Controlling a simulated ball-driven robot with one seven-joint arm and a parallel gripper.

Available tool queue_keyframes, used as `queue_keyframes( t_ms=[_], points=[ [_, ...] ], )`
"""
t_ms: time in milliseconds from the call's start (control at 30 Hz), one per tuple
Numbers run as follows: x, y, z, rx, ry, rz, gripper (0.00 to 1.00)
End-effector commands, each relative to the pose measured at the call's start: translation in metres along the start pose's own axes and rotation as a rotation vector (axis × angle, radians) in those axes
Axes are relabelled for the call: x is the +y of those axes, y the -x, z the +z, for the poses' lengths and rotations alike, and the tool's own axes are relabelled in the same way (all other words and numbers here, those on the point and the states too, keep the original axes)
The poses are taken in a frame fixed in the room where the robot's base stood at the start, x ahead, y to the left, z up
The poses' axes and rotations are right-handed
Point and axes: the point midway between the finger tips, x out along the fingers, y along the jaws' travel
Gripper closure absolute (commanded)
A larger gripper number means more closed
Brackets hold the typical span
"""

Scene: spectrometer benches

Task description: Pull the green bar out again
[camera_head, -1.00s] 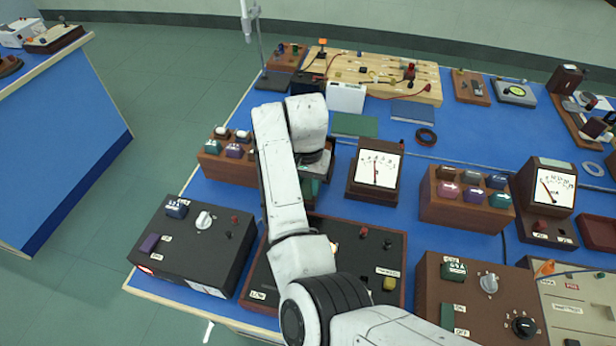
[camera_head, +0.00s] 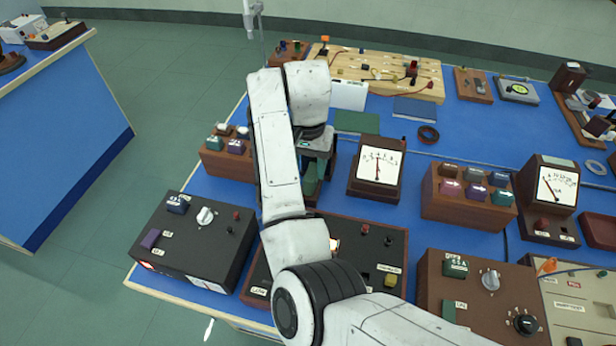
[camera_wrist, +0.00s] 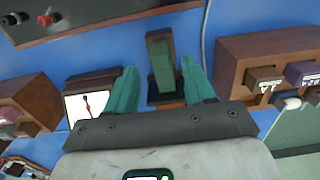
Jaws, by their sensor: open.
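A green bar (camera_wrist: 160,62) stands out from a small dark block with a brown part (camera_wrist: 165,92) in the wrist view. My gripper (camera_wrist: 160,70) is open, with one teal finger on each side of the bar. Gaps show between the bar and both fingers, so I see no grip on it. In the head view my gripper (camera_head: 318,160) is over the blue bench, left of the needle meter; a green piece (camera_head: 311,184) shows below it. My arm hides much of that spot.
A needle meter (camera_head: 377,168) stands close on the right. A brown socket rack (camera_head: 228,163) stands close on the left. A brown-framed control box (camera_head: 345,237) lies at the near side, partly under my arm. A green mat (camera_head: 357,122) lies behind.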

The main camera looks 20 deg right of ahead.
Motion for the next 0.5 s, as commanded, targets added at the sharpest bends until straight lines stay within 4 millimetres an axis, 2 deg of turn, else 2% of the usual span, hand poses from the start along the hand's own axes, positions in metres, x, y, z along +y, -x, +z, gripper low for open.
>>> queue_keyframes(
  t_ms=[200, 500],
  points=[
    [-0.001, 0.038, 0.0, 0.001, -0.001, -0.002, 0.47],
    [0.0, 0.049, 0.0, -0.001, -0.001, 0.001, 0.47]
  ],
)
